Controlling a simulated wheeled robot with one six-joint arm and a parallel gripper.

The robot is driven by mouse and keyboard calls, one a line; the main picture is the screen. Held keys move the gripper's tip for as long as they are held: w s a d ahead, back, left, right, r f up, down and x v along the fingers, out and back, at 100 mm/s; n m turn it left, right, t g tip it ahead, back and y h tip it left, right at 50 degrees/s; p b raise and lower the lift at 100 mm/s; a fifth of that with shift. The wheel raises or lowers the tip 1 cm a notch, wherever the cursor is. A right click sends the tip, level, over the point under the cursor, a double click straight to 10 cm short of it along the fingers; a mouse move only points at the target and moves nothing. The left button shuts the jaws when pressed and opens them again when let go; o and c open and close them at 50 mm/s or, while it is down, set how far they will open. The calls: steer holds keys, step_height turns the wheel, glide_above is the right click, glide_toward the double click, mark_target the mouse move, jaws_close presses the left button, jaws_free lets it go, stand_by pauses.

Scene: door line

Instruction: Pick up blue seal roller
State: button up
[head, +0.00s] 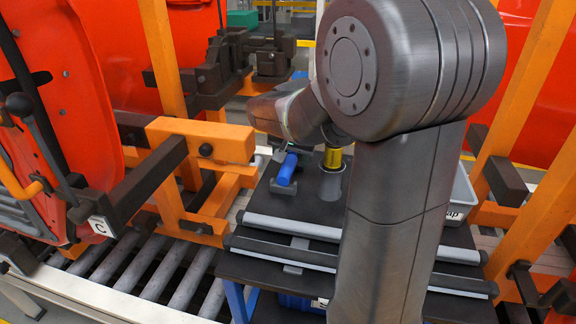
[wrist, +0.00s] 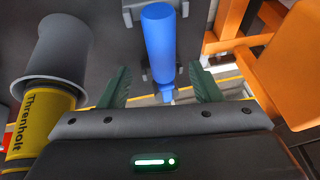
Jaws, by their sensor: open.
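The blue seal roller (head: 286,168) lies in a dark holder on the black cart top in the head view. In the head view my arm hides most of the gripper.
A yellow cylinder (wrist: 40,118), lettered "Threnholt", sits in a grey flared cup (wrist: 58,52) close left of my gripper. Padded grey bars (head: 290,228) lie along the cart's front. A grey bin (head: 462,190) stands right; orange frames flank the cart.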

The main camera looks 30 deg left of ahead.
mark_target(289, 164)
steer(key=p+x, duration=0.1)
steer(key=x, duration=0.3)
steer(key=shift+a+f, duration=0.2)
steer(key=shift+f, duration=0.05)
steer(key=shift+w+a+f, duration=0.1)
steer(key=shift+f, duration=0.15)
steer(key=shift+f+b, duration=0.25)
steer(key=shift+b, duration=0.1)
stand_by(0.3)
steer(key=c, duration=1.2)
